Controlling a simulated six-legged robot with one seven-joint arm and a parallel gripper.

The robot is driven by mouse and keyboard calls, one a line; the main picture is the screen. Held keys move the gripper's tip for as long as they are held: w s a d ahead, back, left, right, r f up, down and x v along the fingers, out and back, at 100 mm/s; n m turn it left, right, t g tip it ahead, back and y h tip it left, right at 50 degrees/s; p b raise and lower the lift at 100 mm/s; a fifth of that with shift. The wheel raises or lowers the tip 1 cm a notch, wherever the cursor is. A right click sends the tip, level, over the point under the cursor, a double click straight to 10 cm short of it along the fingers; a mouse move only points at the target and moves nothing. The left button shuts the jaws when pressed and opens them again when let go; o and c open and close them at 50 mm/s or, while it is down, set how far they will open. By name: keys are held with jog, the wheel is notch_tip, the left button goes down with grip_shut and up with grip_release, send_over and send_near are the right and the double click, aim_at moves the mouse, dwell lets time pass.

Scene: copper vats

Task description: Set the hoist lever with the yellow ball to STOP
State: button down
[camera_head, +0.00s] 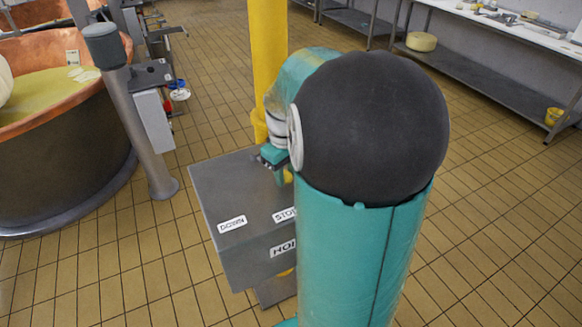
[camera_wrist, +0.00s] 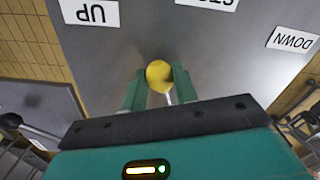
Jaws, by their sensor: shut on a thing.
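In the wrist view the lever's yellow ball (camera_wrist: 158,76) is between my gripper's (camera_wrist: 158,82) two green fingertips, which are shut on it. A short pale piece of the lever's stem (camera_wrist: 168,97) shows below the ball. On the grey hoist box (camera_wrist: 140,40), the STOP label (camera_wrist: 207,2) is cut by the top edge, the UP label (camera_wrist: 90,12) is at left and the DOWN label (camera_wrist: 292,38) at right. Across the picture, the ball lies between UP and STOP. In the head view the box (camera_head: 240,255) stands behind my arm, which hides its right side.
A yellow post (camera_head: 267,60) rises behind the box. A copper vat (camera_head: 60,165) and a grey pedestal (camera_head: 135,120) stand at left. A long bench (camera_head: 500,90) runs along the right wall. The tiled floor between is mostly clear.

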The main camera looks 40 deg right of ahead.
jog(key=shift+w+a+m, duration=0.15)
jog(key=shift+a+m, duration=0.8)
jog(key=shift+a, duration=0.05)
jog(key=shift+w+a+m, duration=0.1)
jog(key=shift+a+m, duration=0.85)
jog(key=shift+a, duration=0.05)
jog(key=c, duration=1.1)
grip_release()
jog(key=shift+r, duration=0.15)
notch_tip(320, 180, up, 14)
jog(key=shift+a+f, duration=0.15)
jog(key=shift+f, duration=0.05)
